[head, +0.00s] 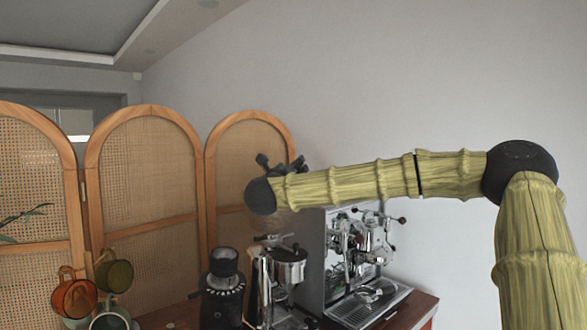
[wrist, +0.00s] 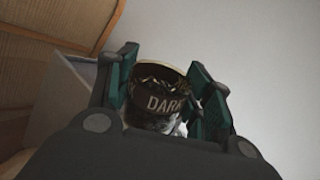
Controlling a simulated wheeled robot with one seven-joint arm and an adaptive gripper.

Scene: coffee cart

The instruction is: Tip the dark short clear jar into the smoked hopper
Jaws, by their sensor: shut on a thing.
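The dark short clear jar (wrist: 160,84) shows in the wrist view between the fingers of my gripper (wrist: 164,72). It has a pale rim, a black label reading DARK and bits of contents behind the glass. My gripper is shut on it. In the head view my gripper (head: 277,162) is high above the coffee gear, at the arm's left end; the jar cannot be made out there. A faint brownish see-through shape, seemingly the smoked hopper (head: 284,222), shows just below my arm, above a chrome grinder (head: 283,268). My arm partly hides its top.
A black grinder (head: 222,288) stands left of the chrome one. An espresso machine (head: 360,258) stands to the right on the reddish cart top (head: 411,312). Several mugs, one orange (head: 72,298), hang at lower left. A rattan screen (head: 145,180) stands behind.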

